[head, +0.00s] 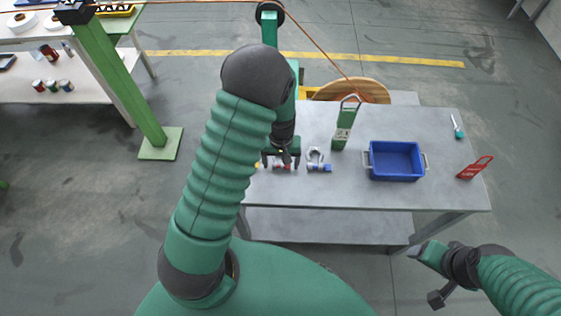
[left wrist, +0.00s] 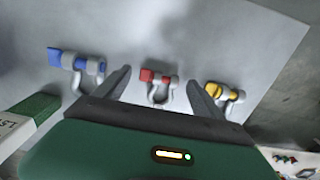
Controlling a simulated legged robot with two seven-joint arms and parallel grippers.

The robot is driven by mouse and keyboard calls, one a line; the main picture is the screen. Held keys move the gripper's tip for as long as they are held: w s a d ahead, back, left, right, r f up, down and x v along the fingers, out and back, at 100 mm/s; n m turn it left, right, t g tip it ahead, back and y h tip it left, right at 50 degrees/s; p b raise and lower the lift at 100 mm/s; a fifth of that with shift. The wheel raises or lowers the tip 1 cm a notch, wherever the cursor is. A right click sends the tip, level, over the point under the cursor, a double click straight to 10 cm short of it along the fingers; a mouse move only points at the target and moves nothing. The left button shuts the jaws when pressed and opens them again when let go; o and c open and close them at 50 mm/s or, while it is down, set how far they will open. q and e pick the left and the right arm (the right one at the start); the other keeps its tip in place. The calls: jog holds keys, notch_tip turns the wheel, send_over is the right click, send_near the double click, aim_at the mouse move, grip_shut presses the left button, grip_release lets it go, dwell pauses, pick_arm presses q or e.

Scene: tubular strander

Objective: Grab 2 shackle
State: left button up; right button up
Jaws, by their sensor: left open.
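Three grey shackles with coloured pins lie in a row on the grey table (head: 350,191). The blue-pinned shackle (head: 318,162) is right of my left gripper in the head view and at left in the left wrist view (left wrist: 76,66). The red-pinned shackle (left wrist: 158,86) appears between the fingers of my left gripper (left wrist: 160,80); in the head view that gripper (head: 282,160) hangs over it and partly hides it. The yellow-pinned shackle (left wrist: 223,95) is outside the other finger. My left gripper is open and empty. My right gripper (head: 433,272) is off the table's front right.
A blue bin (head: 396,161) with side handles stands right of the shackles. A red-handled item (head: 475,168) and a teal-handled tool (head: 457,127) lie at right. A green post (head: 120,75) stands at left.

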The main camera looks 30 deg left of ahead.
pick_arm(q)
jog(key=shift+w+a+f, duration=0.1)
jog(key=shift+w+f, duration=0.15)
jog(key=shift+f, duration=0.05)
jog(key=shift+c, duration=0.6)
jog(key=shift+s+r, duration=0.1)
jog(key=c, duration=1.5)
jog(key=shift+r, duration=0.1)
jog(key=shift+c, duration=0.2)
